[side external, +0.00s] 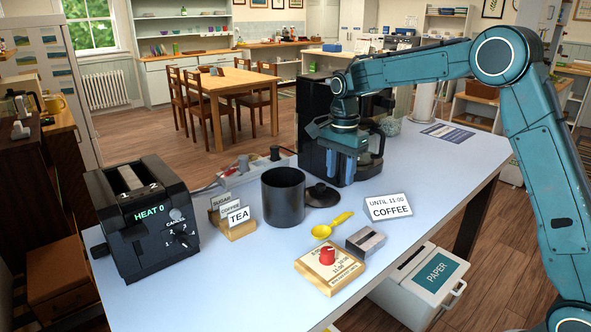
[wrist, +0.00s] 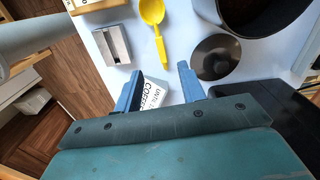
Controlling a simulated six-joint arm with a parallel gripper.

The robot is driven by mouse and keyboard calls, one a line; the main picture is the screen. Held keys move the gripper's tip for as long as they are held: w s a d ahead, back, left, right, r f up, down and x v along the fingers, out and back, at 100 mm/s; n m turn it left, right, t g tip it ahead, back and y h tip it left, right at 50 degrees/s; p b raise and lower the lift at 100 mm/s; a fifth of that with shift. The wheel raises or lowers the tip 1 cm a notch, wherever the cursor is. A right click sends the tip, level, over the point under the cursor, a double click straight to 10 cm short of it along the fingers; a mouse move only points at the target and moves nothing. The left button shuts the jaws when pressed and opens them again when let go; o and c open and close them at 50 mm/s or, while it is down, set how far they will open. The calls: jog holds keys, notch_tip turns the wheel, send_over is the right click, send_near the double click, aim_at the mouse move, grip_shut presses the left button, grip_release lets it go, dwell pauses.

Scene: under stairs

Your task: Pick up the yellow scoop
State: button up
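The yellow scoop (side external: 332,225) lies on the pale table between the black canister and the grey metal block. It also shows in the wrist view (wrist: 153,17), with its handle pointing toward my gripper. My gripper (side external: 345,175) is above the table in front of the black coffee machine, behind and apart from the scoop. In the wrist view my gripper (wrist: 157,82) has its two blue fingers spread wide with nothing held between them. The coffee sign shows below and beyond the fingers there.
A black canister (side external: 284,200) and its lid (side external: 322,195) stand left of the coffee sign (side external: 389,207). A grey metal block (side external: 366,241) and a wooden dial board (side external: 329,266) are near the front edge. A toaster (side external: 146,218) is at left; the coffee machine (side external: 314,125) is behind.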

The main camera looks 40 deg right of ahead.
send_over(336, 220)
notch_tip(336, 220, down, 8)
jog(key=shift+d+f, duration=0.1)
jog(key=shift+d, duration=0.05)
dwell(0.3)
jog(key=shift+f, duration=2.55)
grip_shut()
